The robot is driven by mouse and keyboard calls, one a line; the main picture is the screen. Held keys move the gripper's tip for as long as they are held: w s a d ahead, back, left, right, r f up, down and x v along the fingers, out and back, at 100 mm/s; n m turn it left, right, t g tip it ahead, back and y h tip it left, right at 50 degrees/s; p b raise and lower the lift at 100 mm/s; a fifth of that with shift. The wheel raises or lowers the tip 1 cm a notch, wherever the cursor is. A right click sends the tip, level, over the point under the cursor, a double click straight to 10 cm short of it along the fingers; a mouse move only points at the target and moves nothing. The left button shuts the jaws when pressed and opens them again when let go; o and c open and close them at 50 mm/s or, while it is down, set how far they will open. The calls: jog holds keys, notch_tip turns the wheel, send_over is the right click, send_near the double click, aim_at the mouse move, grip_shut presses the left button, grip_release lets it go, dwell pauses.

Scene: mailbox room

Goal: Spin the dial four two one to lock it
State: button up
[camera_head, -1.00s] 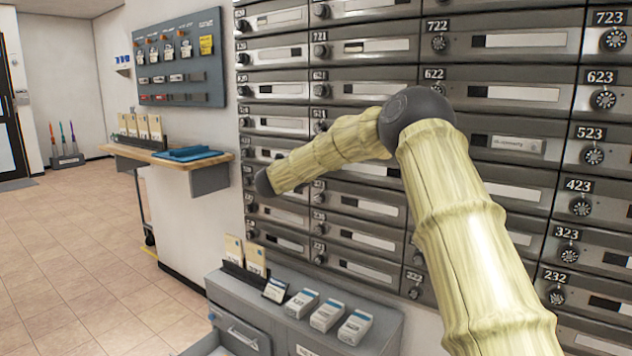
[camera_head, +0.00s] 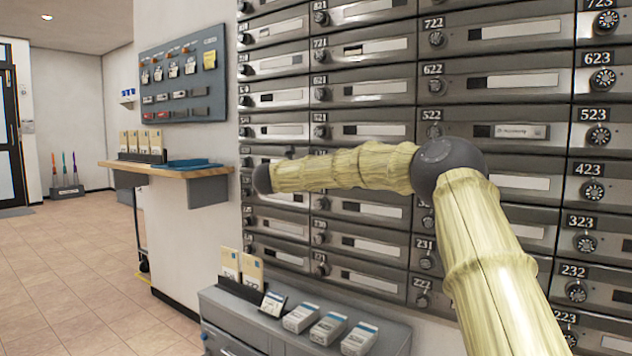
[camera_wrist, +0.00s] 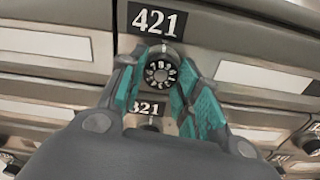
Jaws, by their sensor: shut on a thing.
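The round black dial (camera_wrist: 160,73) with white numerals sits under the 421 label (camera_wrist: 154,20) in the wrist view. My gripper (camera_wrist: 158,66) has teal-padded fingers on both sides of this dial and is shut on it. The dial's lower part and rim are partly hidden by the fingers. In the head view my arm crosses the mailbox wall and hides the 421 dial; I cannot make out the gripper there. The dial's exact set number is too small to read.
A 321 label (camera_wrist: 147,108) shows below, between the fingers. Mailbox doors (camera_head: 520,83) with dials fill the wall. A wooden shelf (camera_head: 215,172) juts out at left. A grey cabinet (camera_head: 235,312) with card boxes (camera_head: 328,328) stands below my arm. The tiled floor (camera_head: 60,270) at left is clear.

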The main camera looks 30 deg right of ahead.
jog(key=shift+f+m+b, duration=0.15)
jog(key=shift+m+b, duration=0.25)
jog(key=o, duration=1)
jog(key=shift+d, duration=0.1)
jog(key=shift+o, duration=0.2)
jog(key=v, duration=1.2)
